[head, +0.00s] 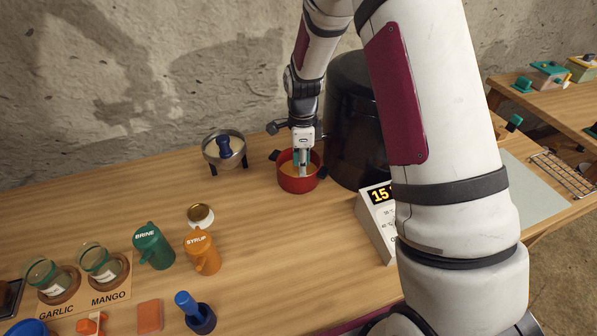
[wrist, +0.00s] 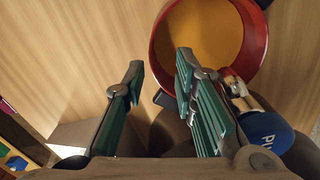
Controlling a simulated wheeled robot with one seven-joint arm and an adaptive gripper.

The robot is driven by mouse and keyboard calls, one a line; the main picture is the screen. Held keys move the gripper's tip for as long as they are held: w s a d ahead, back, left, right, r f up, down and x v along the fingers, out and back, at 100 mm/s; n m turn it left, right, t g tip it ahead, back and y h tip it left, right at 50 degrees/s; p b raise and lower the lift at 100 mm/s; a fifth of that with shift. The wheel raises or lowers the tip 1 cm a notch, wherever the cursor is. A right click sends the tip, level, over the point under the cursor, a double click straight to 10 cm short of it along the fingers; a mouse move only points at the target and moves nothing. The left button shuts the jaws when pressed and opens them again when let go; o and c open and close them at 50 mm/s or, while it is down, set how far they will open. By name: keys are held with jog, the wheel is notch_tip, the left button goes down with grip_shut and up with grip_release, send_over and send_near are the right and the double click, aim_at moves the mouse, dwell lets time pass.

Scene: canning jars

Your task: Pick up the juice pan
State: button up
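The juice pan (head: 299,185) is a small red pan with dark side handles and orange contents, standing upright on the wooden table in the head view. In the wrist view the pan (wrist: 260,40) lies at the top, its near rim beyond the right finger. My gripper (head: 302,172) points down at the pan in the head view. In the wrist view its two green-padded fingers (wrist: 160,66) stand apart. A small dark piece, seemingly a pan handle (wrist: 165,101), shows between them, close to the right finger. I cannot tell whether it touches.
A large dark pot (head: 352,115) stands right behind the pan. A metal strainer bowl (head: 211,152) is to its left, and a timer display (head: 378,222) to the front right. Brine (head: 152,247) and syrup (head: 203,254) jugs stand front left. A blue lettered object (wrist: 267,132) is near the right finger.

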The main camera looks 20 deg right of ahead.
aim_at(299, 178)
jog(key=f, duration=0.3)
jog(key=f+p, duration=0.1)
jog(key=shift+s+a+f, duration=0.3)
jog(key=shift+a, duration=0.1)
jog(key=shift+f, duration=0.45)
grip_shut()
jog(key=shift+w, duration=0.1)
